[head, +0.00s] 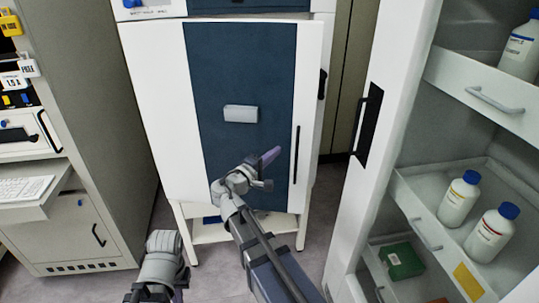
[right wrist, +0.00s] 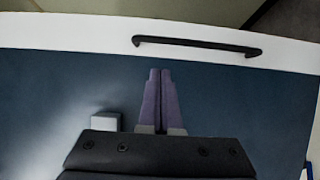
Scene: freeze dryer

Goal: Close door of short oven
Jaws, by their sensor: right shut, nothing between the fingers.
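The short oven is the white cabinet with a dark blue front panel on its door (head: 212,80); a black vertical handle (head: 297,155) is at the door's right side. The door looks nearly flush with the body; I cannot tell if a small gap remains. My right gripper (head: 270,157) is shut and empty in front of the lower blue panel, left of the handle. In the right wrist view its purple fingertips (right wrist: 159,72) point toward the handle (right wrist: 197,45), apart from it. Whether they touch the panel is unclear. My left arm shows at the bottom left, its fingers mostly hidden.
An open white cabinet (head: 350,200) on the right holds white bottles with blue caps (head: 459,198) and a green box (head: 401,260). A grey instrument cabinet (head: 95,130) stands on the left. The oven's stand (head: 219,235) has floor on both sides.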

